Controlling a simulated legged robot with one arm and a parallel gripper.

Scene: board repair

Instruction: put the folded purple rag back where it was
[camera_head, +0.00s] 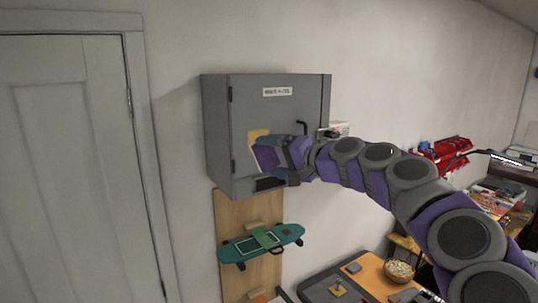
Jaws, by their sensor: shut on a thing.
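My gripper (284,154) is at the front of a grey wall cabinet (222,110), low on its door. It is shut on a purple piece that looks like the folded purple rag (265,154). The fingers and my arm partly hide the rag, so its folds are hard to make out. A yellow-tan patch (257,135) shows behind it against the cabinet front. I cannot tell whether the rag touches the door.
The cabinet has a dark handle (302,127) and a white label (277,92). A teal skateboard (285,234) hangs on a wooden board (233,208) below. An orange-topped bench (372,276) with a bowl (398,271) stands lower right. A white door (65,150) is at left.

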